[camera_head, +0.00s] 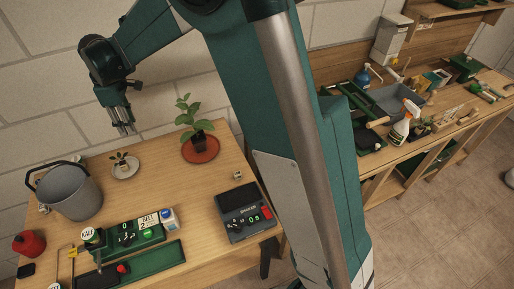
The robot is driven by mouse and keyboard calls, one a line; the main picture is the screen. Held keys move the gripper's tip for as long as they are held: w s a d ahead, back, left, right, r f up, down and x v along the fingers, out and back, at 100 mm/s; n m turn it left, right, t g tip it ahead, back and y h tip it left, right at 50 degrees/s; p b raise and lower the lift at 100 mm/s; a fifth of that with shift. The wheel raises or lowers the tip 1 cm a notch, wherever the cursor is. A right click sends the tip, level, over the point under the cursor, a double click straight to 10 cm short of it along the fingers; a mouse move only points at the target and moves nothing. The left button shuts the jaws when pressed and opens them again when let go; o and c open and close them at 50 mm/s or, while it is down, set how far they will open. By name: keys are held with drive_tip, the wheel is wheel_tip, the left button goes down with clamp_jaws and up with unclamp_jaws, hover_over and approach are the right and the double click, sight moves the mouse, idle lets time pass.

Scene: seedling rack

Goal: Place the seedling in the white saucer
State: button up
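A small seedling (121,161) with a few dark leaves in a small pale pot appears to stand upright on the white saucer (132,173), at the back of the table. The saucer's rim shows around the pot. My gripper (124,131) points down and appears above the saucer and seedling in the picture, apart from them. Nothing shows hanging from its fingers. The fingers are small and dark here, so I cannot tell how far they are apart.
A leafy plant in a dark pot stands on a terracotta saucer (203,157) to the right. A grey bucket (72,195) stands left. A dark device with a lit display (243,212), green trays (152,262) and a red container (29,243) occupy the front. A cluttered workbench (440,140) stands right.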

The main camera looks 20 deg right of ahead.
drive_tip(key=s+d+r+m+t, duration=0.1)
drive_tip(key=s+d+r+m, duration=0.1)
drive_tip(key=s+d+r, duration=0.35)
drive_tip(key=s+d+r+m+t, duration=0.1)
drive_tip(key=s+d+r+m, duration=0.2)
drive_tip(key=s+d, duration=0.45)
drive_tip(key=s+d+r+m+t, duration=0.15)
drive_tip(key=s+d+r, duration=0.25)
drive_tip(key=d, duration=0.5)
drive_tip(key=s+d+f+m+t, duration=0.1)
drive_tip(key=s+d+f+m, duration=0.1)
drive_tip(key=s+d+m, duration=0.2)
drive_tip(key=s+d+f+m+t, duration=0.1)
drive_tip(key=s+d+m, duration=0.3)
drive_tip(key=s+d, duration=0.5)
drive_tip(key=s+f, duration=0.1)
drive_tip(key=s, duration=0.6)
drive_tip(key=shift+s+d+f+t, duration=0.15)
drive_tip(key=shift+s+d+t, duration=0.05)
drive_tip(key=shift+d+t, duration=0.2)
